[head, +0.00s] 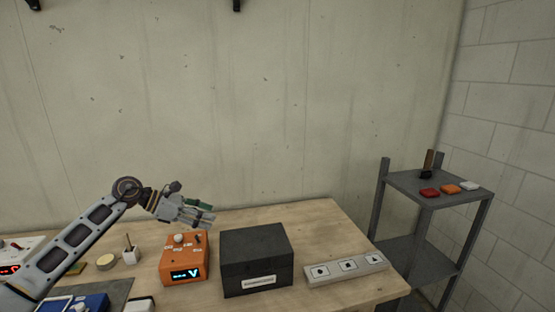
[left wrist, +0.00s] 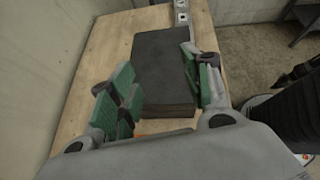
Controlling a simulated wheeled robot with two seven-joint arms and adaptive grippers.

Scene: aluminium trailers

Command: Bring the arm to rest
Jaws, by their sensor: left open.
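My left arm (head: 85,235) comes in from the left in the head view. Its gripper (head: 208,212) is open and empty, above the workbench and over the back of the orange meter box (head: 184,258). In the left wrist view the open gripper (left wrist: 162,85) shows its green finger pads spread apart, with the dark box (left wrist: 163,60) beyond and between them. The fingers appear apart from the box. My right gripper does not show in the head view.
The dark lidded box (head: 257,260) stands right of the orange meter. A grey strip with several symbols (head: 347,269) lies further right on the wooden bench (head: 320,222). A grey shelf rack (head: 421,187) holds small coloured blocks.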

